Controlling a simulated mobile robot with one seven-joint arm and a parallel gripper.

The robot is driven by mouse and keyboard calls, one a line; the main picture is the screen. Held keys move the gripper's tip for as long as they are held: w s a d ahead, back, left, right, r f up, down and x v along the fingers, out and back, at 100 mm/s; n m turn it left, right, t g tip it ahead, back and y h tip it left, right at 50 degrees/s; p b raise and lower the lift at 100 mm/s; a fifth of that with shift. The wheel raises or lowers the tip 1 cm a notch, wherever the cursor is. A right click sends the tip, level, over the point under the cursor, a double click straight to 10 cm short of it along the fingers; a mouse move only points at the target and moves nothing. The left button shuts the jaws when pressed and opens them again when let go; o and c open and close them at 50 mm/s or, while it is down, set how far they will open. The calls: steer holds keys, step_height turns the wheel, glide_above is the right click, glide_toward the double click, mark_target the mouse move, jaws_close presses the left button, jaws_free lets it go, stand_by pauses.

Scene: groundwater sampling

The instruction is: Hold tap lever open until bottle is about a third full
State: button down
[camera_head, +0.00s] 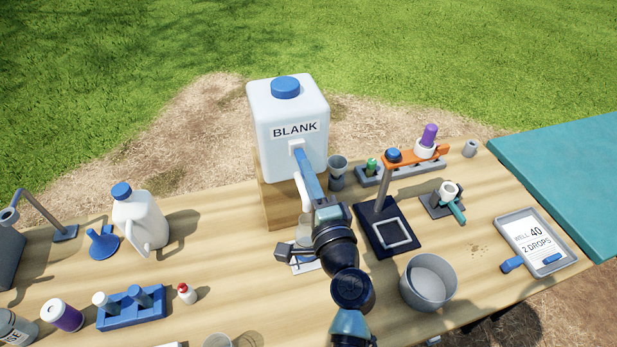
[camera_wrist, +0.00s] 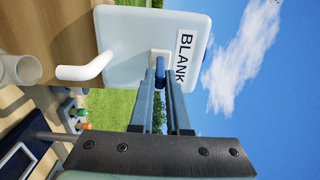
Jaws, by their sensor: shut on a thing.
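The white BLANK container (camera_head: 288,112) with a blue cap stands on a wooden block (camera_head: 278,203); it also shows in the wrist view (camera_wrist: 120,42). In the wrist view my gripper (camera_wrist: 161,80) is shut on the blue tap lever (camera_wrist: 160,66) at the container's front. In the head view my gripper (camera_head: 303,160) reaches up to the tap. A white curved spout (camera_wrist: 85,70) comes down from the tap. A pale open-mouthed vessel, seemingly the bottle (camera_wrist: 18,69), is below the spout, partly out of frame. Its fill level cannot be made out.
A grey cup (camera_head: 337,168) and a rack with an orange bar (camera_head: 412,157) stand to the right. A grey bowl (camera_head: 428,282) and a tablet reading WELL 40, 2 DROPS (camera_head: 540,240) are nearer. A white jug (camera_head: 140,220) and blue funnel (camera_head: 103,243) stand left.

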mark_target(307, 199)
steer(key=shift+t+y, duration=0.3)
steer(key=shift+t, duration=0.5)
steer(key=shift+w+a+f+b, duration=0.15)
steer(key=shift+f+b, duration=0.85)
steer(key=shift+b, duration=1.75)
steer(key=shift+w+f+b, duration=0.2)
steer(key=shift+f+b, duration=0.8)
steer(key=shift+b, duration=2)
steer(key=shift+r, duration=0.1)
stand_by(1.4)
